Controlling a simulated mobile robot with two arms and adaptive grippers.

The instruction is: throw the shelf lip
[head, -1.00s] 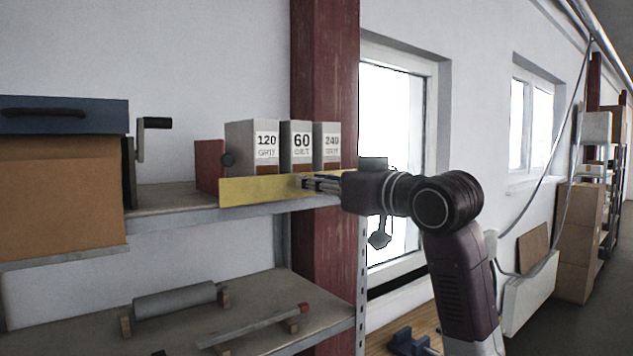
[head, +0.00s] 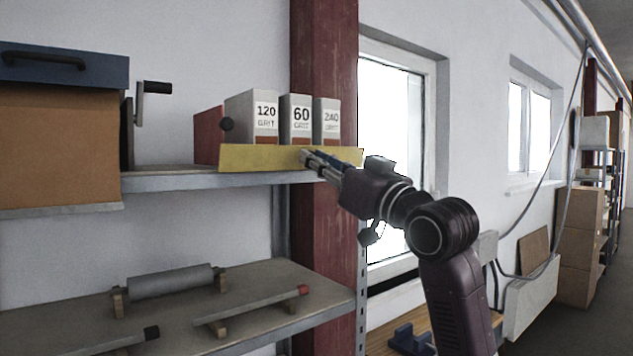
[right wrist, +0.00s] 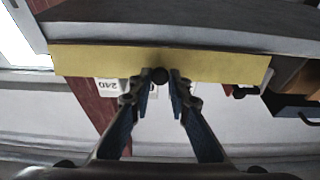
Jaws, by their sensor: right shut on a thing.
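The shelf lip is a long yellow strip (head: 260,159) standing along the front edge of the upper shelf, in front of the lower part of the boxes. It also shows in the right wrist view (right wrist: 215,66), which is upside down. My right gripper (head: 306,158) reaches the lip from the right, near its right part. In the right wrist view its fingertips (right wrist: 160,80) are shut on a small dark round knob (right wrist: 160,75) at the lip. The fingers hide part of the knob. My left gripper is not in view.
Grey grit boxes marked 120 (head: 265,112), 60 (head: 301,114) and 240 (head: 331,117) stand behind the lip, beside a red plate (head: 207,138). A brown box (head: 55,145) is at left. The lower shelf (head: 255,332) bears a roller (head: 172,282) and bars.

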